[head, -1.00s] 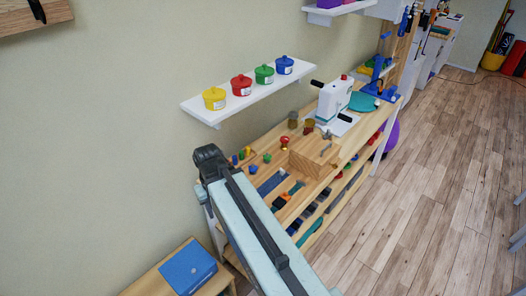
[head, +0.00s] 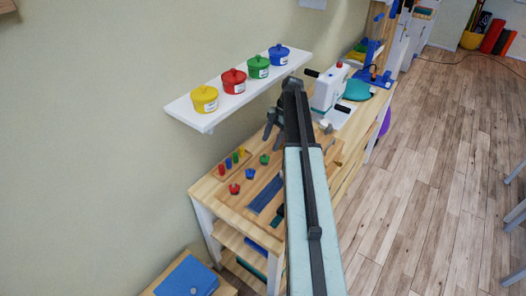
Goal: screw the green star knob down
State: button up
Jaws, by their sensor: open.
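The green star knob (head: 264,159) is small in the head view, on the wooden bench (head: 226,196). A blue knob (head: 250,173) and a red knob (head: 234,188) stand in a row with it, nearer to me. I cannot tell how far down the green knob sits. My gripper (head: 269,133) is open, with its fingers pointing down, and shows just above the green knob in the picture. It appears apart from the knob. My arm hides the bench to the right.
A wall shelf (head: 205,124) with several coloured lidded pots is close behind my gripper. A peg board (head: 230,163) lies left of the knobs. A white machine (head: 329,90) stands farther along the bench. A low table with a blue box (head: 186,277) is at lower left.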

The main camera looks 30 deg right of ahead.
aim_at(265, 157)
jog(key=b+x, duration=0.7)
jog(key=shift+w+f, duration=0.1)
jog(key=shift+f, duration=0.3)
jog(key=shift+r, duration=0.1)
grip_shut()
